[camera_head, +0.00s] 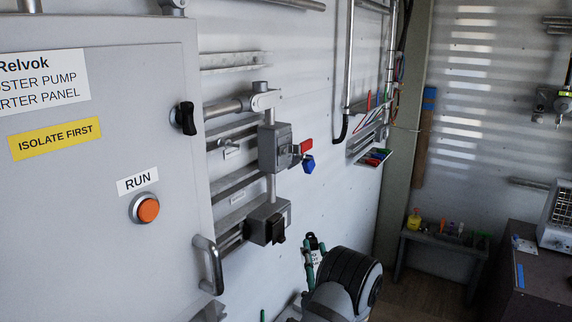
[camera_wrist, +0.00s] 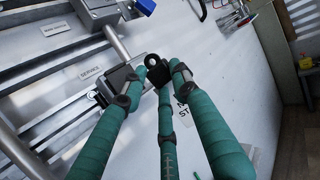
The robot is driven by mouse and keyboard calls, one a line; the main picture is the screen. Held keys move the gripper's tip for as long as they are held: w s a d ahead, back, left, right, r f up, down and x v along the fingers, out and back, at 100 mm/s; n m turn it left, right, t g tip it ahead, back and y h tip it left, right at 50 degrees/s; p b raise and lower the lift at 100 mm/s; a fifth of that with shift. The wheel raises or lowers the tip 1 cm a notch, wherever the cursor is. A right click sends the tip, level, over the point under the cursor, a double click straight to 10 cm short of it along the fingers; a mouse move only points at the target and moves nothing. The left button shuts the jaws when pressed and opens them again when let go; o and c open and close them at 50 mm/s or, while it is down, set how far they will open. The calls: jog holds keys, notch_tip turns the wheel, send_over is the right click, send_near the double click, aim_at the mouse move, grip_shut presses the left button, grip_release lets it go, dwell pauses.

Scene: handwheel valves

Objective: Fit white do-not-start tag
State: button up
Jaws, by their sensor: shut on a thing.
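The white tag (camera_head: 317,257) hangs at my gripper (camera_head: 312,247), in front of the wall. In the wrist view the green-wrapped fingers of my gripper (camera_wrist: 155,80) close around the tag's black end (camera_wrist: 154,66), which has a round hole. Part of the white tag (camera_wrist: 184,112) with black letters shows behind the fingers; the rest is hidden. The lower grey switch box (camera_head: 270,222) with a black front piece is up and left of my gripper, and the upper grey box (camera_head: 274,148) carries a red lock (camera_head: 306,146) and a blue lock (camera_head: 308,163).
The grey starter panel (camera_head: 120,240) has an orange RUN button (camera_head: 148,210), a black handle (camera_head: 186,118) and a protruding door handle (camera_head: 212,265). Metal rails and conduits run along the wall. A shelf with coloured items (camera_head: 374,157) is further right, a bench (camera_head: 440,239) beyond.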

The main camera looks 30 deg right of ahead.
jog(key=s+d+r+n+y+p, duration=0.1)
jog(key=d+r, duration=0.3)
jog(key=r, duration=0.5)
jog(key=s+d+r+n+t+y+p, duration=0.1)
jog(key=s+d+r+p, duration=0.1)
jog(key=d+r, duration=0.45)
jog(key=s+d+r+n+p, duration=0.1)
jog(key=d+r, duration=0.2)
jog(key=r, duration=0.7)
jog(key=w+a+r+n+t+y, duration=0.1)
jog(key=a+r+n+y, duration=0.5)
jog(key=a+y, duration=0.4)
jog(key=w+a+f+n+g+y, duration=0.2)
jog(key=a+f+n+g+y, duration=0.2)
jog(key=a+n+y, duration=0.3)
jog(key=a+f+y+p, duration=0.1)
jog(key=a+y, duration=0.1)
jog(key=a, duration=0.3)
jog(key=shift+n, duration=0.3)
jog(key=shift+a, duration=0.1)
jog(key=shift+r, duration=0.1)
